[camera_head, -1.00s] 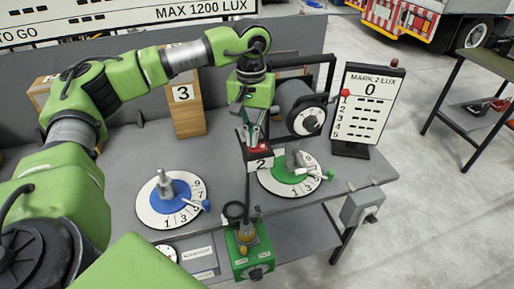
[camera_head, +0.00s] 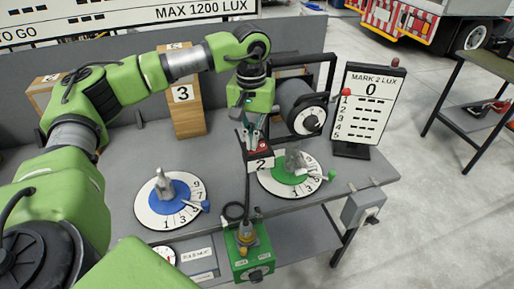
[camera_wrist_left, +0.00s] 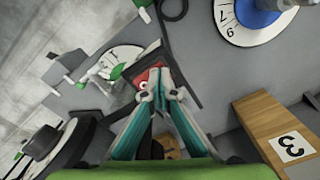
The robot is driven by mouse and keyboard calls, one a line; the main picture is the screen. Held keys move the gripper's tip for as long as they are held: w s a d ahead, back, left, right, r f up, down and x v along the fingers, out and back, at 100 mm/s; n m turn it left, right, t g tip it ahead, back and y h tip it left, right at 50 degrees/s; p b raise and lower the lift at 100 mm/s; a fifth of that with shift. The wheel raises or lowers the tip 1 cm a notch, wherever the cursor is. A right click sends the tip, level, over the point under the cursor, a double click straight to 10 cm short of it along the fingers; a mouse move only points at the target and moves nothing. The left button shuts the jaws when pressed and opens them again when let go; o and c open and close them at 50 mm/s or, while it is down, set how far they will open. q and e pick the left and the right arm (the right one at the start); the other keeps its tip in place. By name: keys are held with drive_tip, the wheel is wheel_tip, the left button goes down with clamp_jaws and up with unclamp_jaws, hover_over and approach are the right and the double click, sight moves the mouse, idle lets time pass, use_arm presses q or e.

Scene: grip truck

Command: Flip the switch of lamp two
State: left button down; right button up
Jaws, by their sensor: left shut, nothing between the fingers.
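The lamp two switch (camera_head: 265,146) is a small red part in a dark housing above a white plate marked 2 (camera_head: 260,164). It sits on the grey bench, left of the green dial. My left gripper (camera_head: 253,146) points down with its fingers together and empty, right at the red switch. In the left wrist view, the fingertips (camera_wrist_left: 161,92) overlap the edge of the red switch (camera_wrist_left: 148,77) and partly hide it. I cannot tell whether they touch it. My right gripper is not in view.
A blue dial (camera_head: 172,190) and a green dial (camera_head: 288,172) lie on the bench (camera_head: 225,205). A Mark 2 lux board (camera_head: 368,105) stands at the right, and a wooden block marked 3 (camera_head: 187,118) at the left.

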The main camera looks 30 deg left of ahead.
use_arm(q)
drive_tip(key=shift+r, duration=0.1)
drive_tip(key=shift+r+p, duration=2.4)
drive_tip(key=shift+r, duration=1)
